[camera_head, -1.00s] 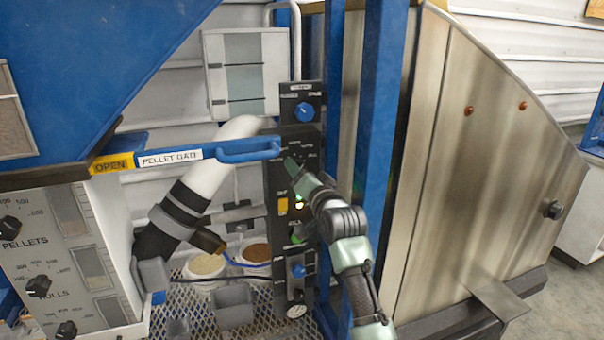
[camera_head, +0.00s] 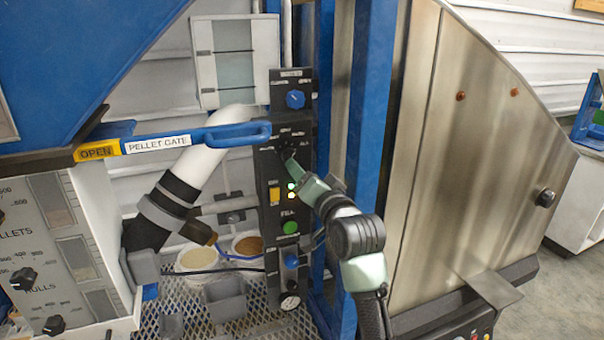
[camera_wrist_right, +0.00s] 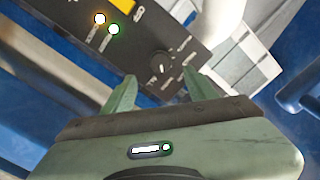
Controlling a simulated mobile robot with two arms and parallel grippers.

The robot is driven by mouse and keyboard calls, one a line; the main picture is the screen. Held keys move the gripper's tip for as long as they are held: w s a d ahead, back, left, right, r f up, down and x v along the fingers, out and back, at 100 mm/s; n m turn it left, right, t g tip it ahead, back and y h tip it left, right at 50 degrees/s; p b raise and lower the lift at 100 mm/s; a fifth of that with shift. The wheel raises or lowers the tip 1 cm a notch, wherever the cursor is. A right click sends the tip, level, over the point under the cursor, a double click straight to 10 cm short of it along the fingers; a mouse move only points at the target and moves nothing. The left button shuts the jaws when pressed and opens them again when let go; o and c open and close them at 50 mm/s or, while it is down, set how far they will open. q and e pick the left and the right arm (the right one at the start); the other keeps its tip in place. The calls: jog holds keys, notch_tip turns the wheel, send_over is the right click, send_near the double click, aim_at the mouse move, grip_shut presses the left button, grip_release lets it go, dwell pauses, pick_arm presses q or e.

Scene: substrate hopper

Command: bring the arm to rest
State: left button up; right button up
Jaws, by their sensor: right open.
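My right arm comes in from the lower right in the head view. Its green gripper (camera_head: 298,172) is in front of the black control panel (camera_head: 272,165), close to a black knob below the blue knob (camera_head: 295,99). In the right wrist view my right gripper (camera_wrist_right: 161,78) is open. A black knob (camera_wrist_right: 160,63) shows between its two fingers, with nothing held. Whether a finger touches the panel I cannot tell. My left gripper is not in view.
The blue pellet gate handle (camera_head: 237,134) reaches across to the panel, just left of my gripper. A blue post (camera_head: 367,130) and a steel hopper wall (camera_head: 480,180) stand right of it. A green button (camera_head: 290,228) and lit lamps are on the panel. Grey bins (camera_head: 225,300) sit below.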

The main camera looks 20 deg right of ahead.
dwell(0.3)
notch_tip(320, 180, down, 28)
jog(key=a+n+g, duration=0.2)
jog(key=n+g, duration=0.1)
jog(key=g, duration=0.2)
jog(key=s+f+n+g, duration=0.1)
jog(key=s+f+g, duration=0.1)
jog(key=s+f, duration=0.7)
jog(key=s+f+n+g, duration=0.15)
jog(key=s+f, duration=0.35)
jog(key=f, duration=0.8)
jog(key=s+f+n+g, duration=0.1)
jog(key=s+f+g, duration=0.1)
jog(key=s+f, duration=0.65)
jog(key=s+f+n+g, duration=0.1)
jog(key=s+f, duration=0.5)
jog(key=s, duration=0.6)
jog(key=s+d+f+n+g, duration=0.1)
jog(key=s+f+g, duration=0.2)
jog(key=s+f, duration=0.4)
jog(key=s+d+f+n+g, duration=0.1)
jog(key=s+f, duration=0.5)
jog(key=s, duration=1.3)
jog(key=shift+d+f+n+g+h, duration=0.25)
jog(key=shift+n+g+h, duration=0.1)
jog(key=shift+g, duration=0.4)
